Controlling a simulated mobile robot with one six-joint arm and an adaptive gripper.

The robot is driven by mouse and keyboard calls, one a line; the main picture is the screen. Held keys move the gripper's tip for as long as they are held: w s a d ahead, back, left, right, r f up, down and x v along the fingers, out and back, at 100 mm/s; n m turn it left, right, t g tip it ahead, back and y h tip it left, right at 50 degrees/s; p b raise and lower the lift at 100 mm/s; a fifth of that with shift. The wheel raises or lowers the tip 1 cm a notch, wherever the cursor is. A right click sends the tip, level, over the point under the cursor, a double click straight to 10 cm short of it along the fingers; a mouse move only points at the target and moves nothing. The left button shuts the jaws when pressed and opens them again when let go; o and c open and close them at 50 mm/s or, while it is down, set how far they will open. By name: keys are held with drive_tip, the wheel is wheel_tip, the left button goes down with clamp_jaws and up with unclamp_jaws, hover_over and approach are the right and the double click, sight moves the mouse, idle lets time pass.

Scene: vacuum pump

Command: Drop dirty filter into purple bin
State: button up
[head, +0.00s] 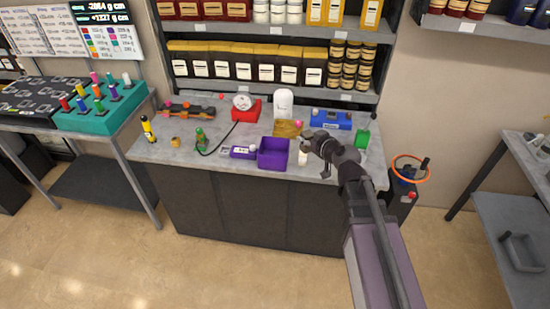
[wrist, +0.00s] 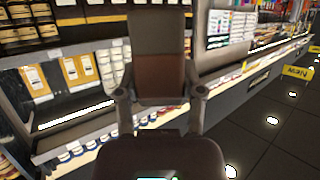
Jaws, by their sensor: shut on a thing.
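The purple bin (head: 273,153) is an open-topped box standing at the front of the grey bench in the head view. My gripper (head: 316,150) is just right of the bin, above the bench's front edge. In the wrist view my gripper (wrist: 160,93) has its two fingers on either side of a dark grey and brown block, and it is shut on this block. I take the block to be the dirty filter (wrist: 160,75). In the head view the filter is hard to make out against my dark gripper. The bin is not seen in the wrist view.
A small purple box (head: 243,152) adjoins the bin's left side. A small white item (head: 303,158) shows beside my gripper. Stocked shelves rise behind.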

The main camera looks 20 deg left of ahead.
drive_tip(key=w+a+f+n+g+b, duration=0.1)
drive_tip(key=w+a+f+b, duration=1.5)
drive_tip(key=w, duration=0.3)
drive_tip(key=shift+a+f+y+b, duration=0.35)
drive_tip(key=shift+a+f+y, duration=0.05)
drive_tip(key=shift+a+f, duration=0.25)
drive_tip(key=shift+d+f, duration=0.1)
drive_tip(key=shift+f+b, duration=2.9)
drive_tip(key=shift+b, duration=0.05)
drive_tip(key=o, duration=1.2)
drive_tip(key=shift+s, duration=0.1)
drive_tip(key=shift+o, duration=0.2)
